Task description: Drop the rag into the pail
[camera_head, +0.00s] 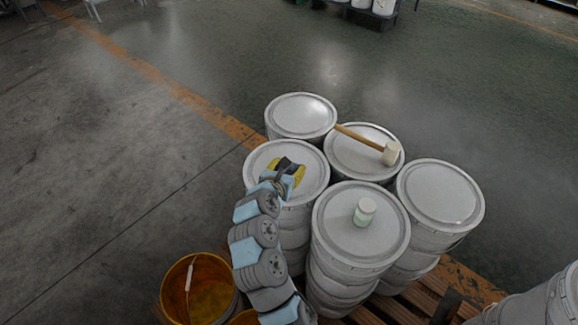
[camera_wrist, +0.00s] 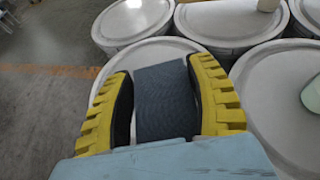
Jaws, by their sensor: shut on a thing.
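The rag (camera_wrist: 165,102) is a dark blue-grey piece between the two yellow fingers in the wrist view. My gripper (camera_wrist: 165,95) is shut on it, with a finger at each side. In the head view my gripper (camera_head: 288,168) is over the lid of the left white drum, and the rag is hard to make out there. I cannot tell whether the rag touches the lid. An orange-yellow pail (camera_head: 213,272) stands at the lower left, left of my arm, with its open top showing. A thin white piece hangs at its inside left.
Several lidded white drums (camera_head: 440,192) stand close together on a wooden pallet (camera_head: 405,308). A mallet (camera_head: 365,143) lies on the back drum, and a small jar (camera_head: 364,211) stands on the front one. The floor at left is clear.

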